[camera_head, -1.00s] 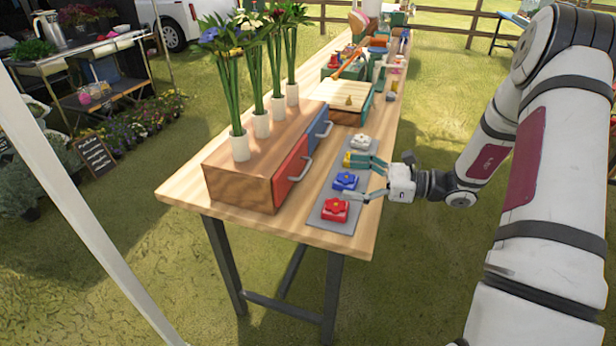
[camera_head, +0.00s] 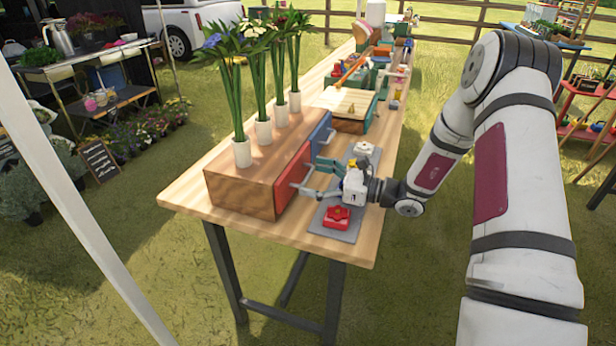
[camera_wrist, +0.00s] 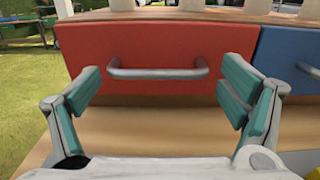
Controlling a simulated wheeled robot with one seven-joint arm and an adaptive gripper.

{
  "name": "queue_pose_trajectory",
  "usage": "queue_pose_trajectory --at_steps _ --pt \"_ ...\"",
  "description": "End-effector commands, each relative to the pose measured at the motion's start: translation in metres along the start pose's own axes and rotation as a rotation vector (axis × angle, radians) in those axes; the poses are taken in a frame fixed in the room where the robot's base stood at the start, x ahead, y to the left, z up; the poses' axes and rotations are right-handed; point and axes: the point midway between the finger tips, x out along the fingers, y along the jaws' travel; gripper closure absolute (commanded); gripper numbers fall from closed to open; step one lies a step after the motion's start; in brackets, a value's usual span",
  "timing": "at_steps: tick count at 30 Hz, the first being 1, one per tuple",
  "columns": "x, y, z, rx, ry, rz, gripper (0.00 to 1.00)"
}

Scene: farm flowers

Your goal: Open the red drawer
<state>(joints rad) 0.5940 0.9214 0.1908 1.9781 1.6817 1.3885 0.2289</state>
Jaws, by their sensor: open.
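The red drawer (camera_wrist: 150,50) is the left front panel of the wooden cabinet (camera_head: 240,194) and looks shut. Its grey bar handle (camera_wrist: 158,72) runs level across the panel in the wrist view. My gripper (camera_wrist: 160,85) is open, with its teal-padded fingers spread to either side of the handle and pointing at the drawer. The handle lies between the fingers, apart from both pads. In the head view my gripper (camera_head: 308,178) reaches over the table toward the red front (camera_head: 292,180), partly covering the handle.
A blue drawer (camera_head: 319,136) sits right beside the red one. White vases (camera_head: 263,133) with flowers stand on the cabinet. A grey mat (camera_head: 346,228) with a red flower-topped block (camera_head: 337,217) lies below my gripper. A wooden box (camera_head: 349,106) stands farther back.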

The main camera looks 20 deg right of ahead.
Motion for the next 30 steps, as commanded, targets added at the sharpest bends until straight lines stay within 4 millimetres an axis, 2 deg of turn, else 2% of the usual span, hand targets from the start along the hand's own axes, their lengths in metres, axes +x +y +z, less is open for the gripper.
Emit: queue_pose_trajectory --at_steps 6,14,17,22,26,30 --pt "0.014 0.0 0.0 0.001 0.001 0.0 0.09" --pt "0.015 0.0 0.0 0.001 0.001 0.0 0.09" --pt "0.015 0.0 0.0 0.001 0.001 0.0 0.27" --pt "0.015 0.0 0.0 0.0 0.001 -0.001 0.66" --pt "0.011 -0.001 0.0 0.001 0.001 -0.004 0.69" --pt "-0.017 -0.003 0.001 0.003 0.001 -0.01 0.69"
